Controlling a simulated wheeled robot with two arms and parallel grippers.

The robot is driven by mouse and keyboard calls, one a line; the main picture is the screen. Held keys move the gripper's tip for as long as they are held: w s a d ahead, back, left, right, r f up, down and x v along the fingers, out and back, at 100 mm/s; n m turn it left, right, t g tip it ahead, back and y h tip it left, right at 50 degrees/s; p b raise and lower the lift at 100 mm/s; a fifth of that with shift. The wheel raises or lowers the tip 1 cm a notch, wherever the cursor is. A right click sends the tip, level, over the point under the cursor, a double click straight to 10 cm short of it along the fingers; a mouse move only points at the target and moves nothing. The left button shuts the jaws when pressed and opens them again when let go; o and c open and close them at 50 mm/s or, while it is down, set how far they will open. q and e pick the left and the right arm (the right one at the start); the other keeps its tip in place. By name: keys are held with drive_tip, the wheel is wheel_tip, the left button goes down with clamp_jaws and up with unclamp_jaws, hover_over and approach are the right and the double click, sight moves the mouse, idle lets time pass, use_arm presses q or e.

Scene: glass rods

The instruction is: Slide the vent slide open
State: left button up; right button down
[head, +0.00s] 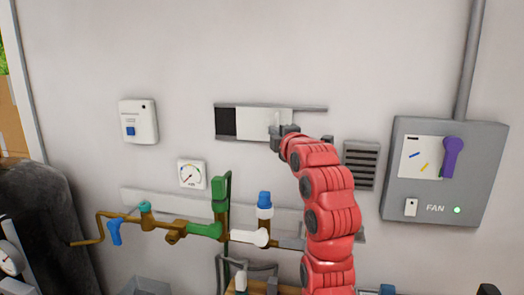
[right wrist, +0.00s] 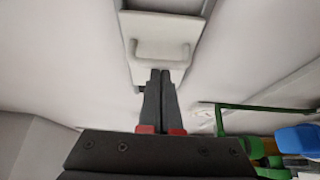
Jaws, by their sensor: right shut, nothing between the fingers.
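The vent slide (head: 259,123) is a white panel in a grey rail frame on the wall. A dark opening (head: 226,121) shows at the left of the frame, and the panel covers the part to its right. In the right wrist view the slide (right wrist: 135,23) carries a pale bar handle (right wrist: 160,52). My right gripper (head: 283,130) is at the panel's right part. Its fingers (right wrist: 160,72) are shut and empty, with tips close to the handle; I cannot tell whether they touch it. My left gripper is not in view.
The upper rail (head: 315,109) extends right of the panel. A grey louvred grille (head: 361,165) and a fan box (head: 436,205) with a purple lever (head: 453,157) are to the right. Pipes with coloured valves (head: 205,229) run below. A gauge (head: 192,174) and white wall box (head: 138,121) are left.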

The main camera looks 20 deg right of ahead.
drive_tip(key=s+d+b, duration=0.2)
drive_tip(key=s+d, duration=0.1)
drive_tip(key=d, duration=0.3)
drive_tip(key=shift+s+d+b, duration=0.2)
drive_tip(key=shift+s+b, duration=0.2)
drive_tip(key=shift+f, duration=0.1)
